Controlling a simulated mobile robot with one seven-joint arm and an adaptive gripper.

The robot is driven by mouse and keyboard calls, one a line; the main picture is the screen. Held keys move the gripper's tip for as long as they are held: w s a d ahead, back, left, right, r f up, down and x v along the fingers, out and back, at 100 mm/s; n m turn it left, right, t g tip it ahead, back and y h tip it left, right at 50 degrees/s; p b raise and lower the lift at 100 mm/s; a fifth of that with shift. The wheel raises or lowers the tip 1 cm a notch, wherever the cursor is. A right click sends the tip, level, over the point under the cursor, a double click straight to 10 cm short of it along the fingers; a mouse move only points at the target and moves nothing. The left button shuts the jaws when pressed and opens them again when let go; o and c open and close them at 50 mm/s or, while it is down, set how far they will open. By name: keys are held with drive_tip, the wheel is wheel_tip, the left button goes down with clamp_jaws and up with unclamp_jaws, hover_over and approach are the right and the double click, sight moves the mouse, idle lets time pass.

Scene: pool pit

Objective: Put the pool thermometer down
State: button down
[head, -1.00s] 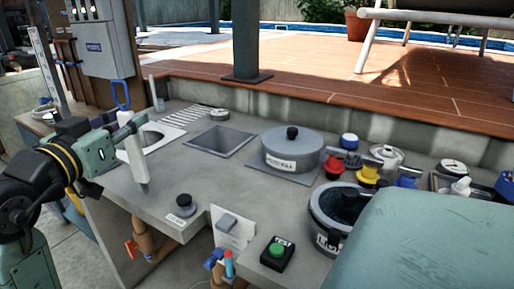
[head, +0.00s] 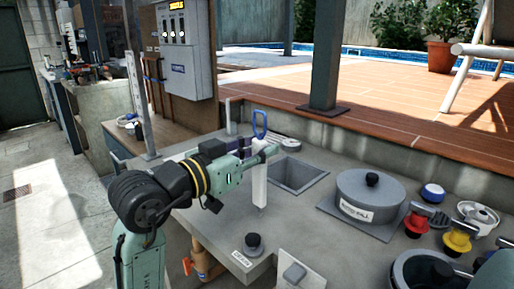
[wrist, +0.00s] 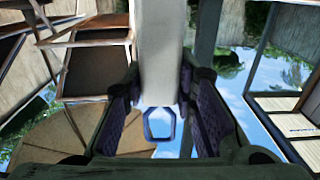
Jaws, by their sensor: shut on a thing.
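The pool thermometer (head: 259,190) is a long white body with a blue loop (head: 259,122) at its top. My gripper (head: 264,157) is shut on its upper part, and it hangs upright with its narrow tip down over the grey counter (head: 220,222). I cannot tell whether the tip touches the counter. In the wrist view the white body (wrist: 160,50) runs between the two dark finger pads, with the blue loop (wrist: 159,124) showing between them.
A square opening (head: 298,174) lies just right of the thermometer. A grey lidded pot (head: 368,198) stands further right, with red and yellow pieces beyond. A black knob (head: 254,243) is at the front edge. Bare counter lies between knob and opening.

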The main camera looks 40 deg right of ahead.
drive_tip(key=w+d+f+p, duration=0.2)
drive_tip(key=w+d+f, duration=0.1)
drive_tip(key=w, duration=0.3)
drive_tip(key=shift+w+d+f+p, duration=0.15)
drive_tip(key=shift+d+f+p, duration=0.15)
drive_tip(key=shift+f, duration=0.25)
drive_tip(key=shift+f+b, duration=0.3)
drive_tip(key=c, duration=1.3)
unclamp_jaws()
drive_tip(key=shift+r, duration=0.1)
